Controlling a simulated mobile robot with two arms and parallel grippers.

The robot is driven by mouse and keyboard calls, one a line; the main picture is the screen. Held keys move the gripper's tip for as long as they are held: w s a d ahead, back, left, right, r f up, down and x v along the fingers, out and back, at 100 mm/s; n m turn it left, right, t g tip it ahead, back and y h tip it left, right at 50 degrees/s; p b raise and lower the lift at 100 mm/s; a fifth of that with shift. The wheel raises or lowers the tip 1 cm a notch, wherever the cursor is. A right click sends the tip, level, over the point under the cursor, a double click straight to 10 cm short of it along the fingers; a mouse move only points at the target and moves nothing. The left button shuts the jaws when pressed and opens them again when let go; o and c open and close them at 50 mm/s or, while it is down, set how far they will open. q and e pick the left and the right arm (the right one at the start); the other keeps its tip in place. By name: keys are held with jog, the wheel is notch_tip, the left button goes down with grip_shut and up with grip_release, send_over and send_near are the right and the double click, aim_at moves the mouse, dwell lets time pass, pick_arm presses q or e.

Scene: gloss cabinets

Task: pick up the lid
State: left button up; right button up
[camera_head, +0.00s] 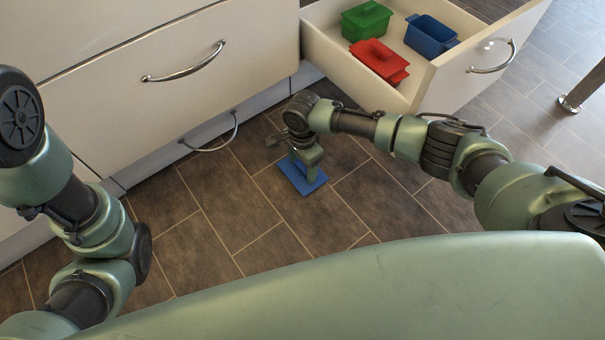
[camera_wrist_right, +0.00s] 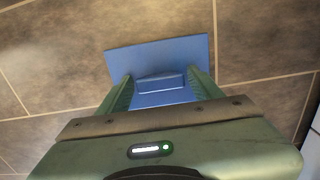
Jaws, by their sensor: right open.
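The blue lid (camera_head: 297,179) lies flat on the tiled floor in front of the cabinets. It also shows in the right wrist view (camera_wrist_right: 160,52), with its raised handle (camera_wrist_right: 160,82) between my fingers. My right gripper (camera_head: 306,170) is over the lid, pointing down; in the wrist view its two green fingers (camera_wrist_right: 161,92) stand open, one on each side of the handle. Whether they touch the handle I cannot tell. The head view hides part of the lid behind the gripper. My left arm is at the left edge of the head view, but its gripper is not visible.
Closed drawers (camera_head: 170,85) stand at the left. A metal table leg (camera_head: 580,90) is at the right. Floor around the lid is clear.

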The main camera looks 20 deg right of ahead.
jog(key=shift+r, duration=0.1)
jog(key=c, duration=1.1)
jog(key=shift+c, duration=0.2)
